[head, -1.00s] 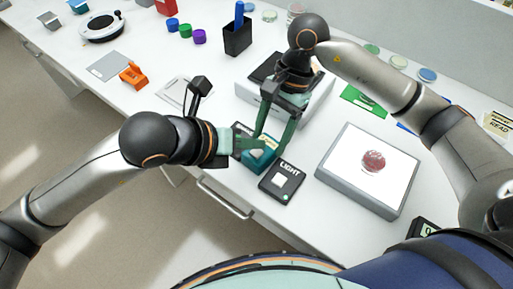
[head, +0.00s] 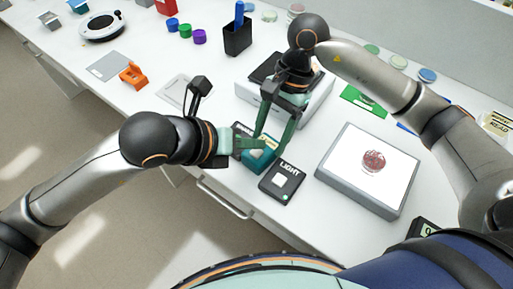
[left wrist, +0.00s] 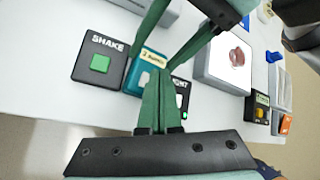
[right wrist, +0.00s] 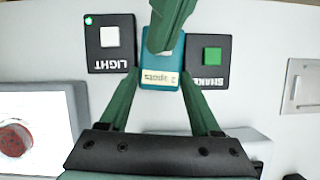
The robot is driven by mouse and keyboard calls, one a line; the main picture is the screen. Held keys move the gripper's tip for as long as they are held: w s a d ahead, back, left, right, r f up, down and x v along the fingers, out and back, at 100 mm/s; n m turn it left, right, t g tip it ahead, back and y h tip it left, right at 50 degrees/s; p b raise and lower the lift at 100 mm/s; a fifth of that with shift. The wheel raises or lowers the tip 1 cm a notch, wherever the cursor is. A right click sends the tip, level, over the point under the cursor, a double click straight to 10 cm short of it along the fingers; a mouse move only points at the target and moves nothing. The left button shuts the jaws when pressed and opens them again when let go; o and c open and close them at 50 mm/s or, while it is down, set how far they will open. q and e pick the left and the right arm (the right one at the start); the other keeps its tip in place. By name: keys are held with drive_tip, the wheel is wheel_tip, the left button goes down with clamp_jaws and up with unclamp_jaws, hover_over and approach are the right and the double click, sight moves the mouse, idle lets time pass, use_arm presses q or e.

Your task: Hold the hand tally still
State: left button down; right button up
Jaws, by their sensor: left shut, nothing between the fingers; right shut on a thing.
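The hand tally, a small teal box (head: 264,161) with a cream label, sits on the bench between two black button boxes. In the right wrist view its label (right wrist: 160,79) reads upside down, seemingly "2 spots". My right gripper (head: 268,146) has a finger on each side of it and is shut on it; these fingers also show in the right wrist view (right wrist: 160,88). My left gripper (head: 260,147) is shut and empty, its fingertips over the tally's top. In the left wrist view the left fingertips (left wrist: 157,82) overlap the tally (left wrist: 134,80). Whether they touch it I cannot tell.
The LIGHT box (head: 282,181) and the SHAKE box (left wrist: 99,59) flank the tally closely. A lit pad (head: 345,193) with a red dish (head: 373,161) stands to the right. A black pen holder (head: 237,38) and orange item (head: 133,75) are farther back.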

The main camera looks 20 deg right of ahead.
use_arm(q)
drive_tip(key=shift+f, duration=0.15)
drive_tip(key=shift+f, duration=0.3)
drive_tip(key=shift+f, duration=0.45)
idle(0.8)
drive_tip(key=shift+r, duration=0.9)
drive_tip(key=shift+r, duration=2.5)
idle(0.7)
